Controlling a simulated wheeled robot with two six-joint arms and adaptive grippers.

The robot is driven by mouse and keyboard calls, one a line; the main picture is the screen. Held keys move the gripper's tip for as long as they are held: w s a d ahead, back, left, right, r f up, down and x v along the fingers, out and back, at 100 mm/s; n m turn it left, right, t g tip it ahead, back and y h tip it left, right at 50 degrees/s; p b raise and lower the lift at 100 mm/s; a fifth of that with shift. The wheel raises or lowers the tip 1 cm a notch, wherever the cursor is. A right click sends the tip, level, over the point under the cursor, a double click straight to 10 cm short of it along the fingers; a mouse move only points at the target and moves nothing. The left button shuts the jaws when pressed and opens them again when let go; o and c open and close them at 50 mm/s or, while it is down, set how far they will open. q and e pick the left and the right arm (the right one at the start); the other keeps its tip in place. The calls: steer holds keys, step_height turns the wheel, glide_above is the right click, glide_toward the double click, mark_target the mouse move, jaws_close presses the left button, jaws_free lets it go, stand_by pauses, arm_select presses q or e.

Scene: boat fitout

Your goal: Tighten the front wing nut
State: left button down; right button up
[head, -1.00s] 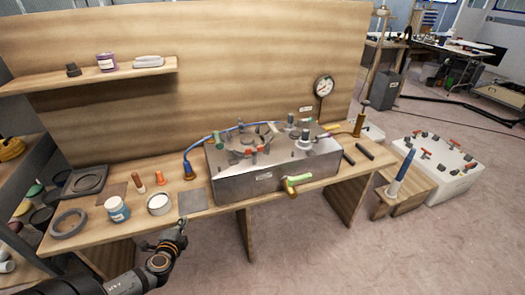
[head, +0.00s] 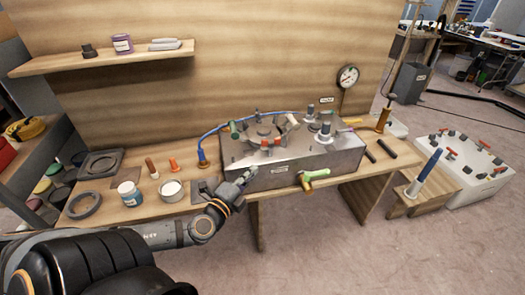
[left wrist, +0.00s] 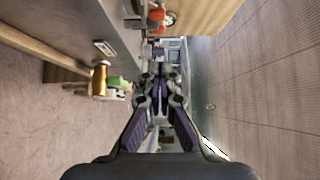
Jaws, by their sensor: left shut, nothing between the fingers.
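A steel box (head: 290,170) sits on the wooden bench, with a round hatch (head: 262,133) on its top left. Several wing nuts stand around the hatch. A red one (head: 270,142) is at the hatch's near side, and a green one (head: 233,128) is at its left. My left gripper (head: 249,176) is shut and empty, in front of the box's left front face and below the hatch. I cannot tell whether it touches the box. The left wrist view shows the shut fingers (left wrist: 159,78), with the steel box (left wrist: 90,25) at upper left.
A green-handled brass valve (head: 312,178) sticks out from the box's front, right of my gripper. A blue hose (head: 215,134) runs behind the box. A pressure gauge (head: 348,76) stands behind.

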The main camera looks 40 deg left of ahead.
arm_select(q)
steer(key=b, duration=0.2)
glide_toward(268, 143)
steer(key=d, duration=0.3)
steer(key=w+a, duration=0.1)
steer(key=w, duration=0.1)
steer(key=w+a+p, duration=0.1)
steer(key=w, duration=0.1)
steer(key=w+a, duration=0.1)
steer(key=w, duration=0.1)
steer(key=shift+a+r, duration=0.1)
steer(key=shift+a, duration=0.2)
arm_select(e)
steer(key=shift+a+f, duration=0.1)
steer(key=shift+f, duration=0.6)
steer(key=shift+r, duration=0.1)
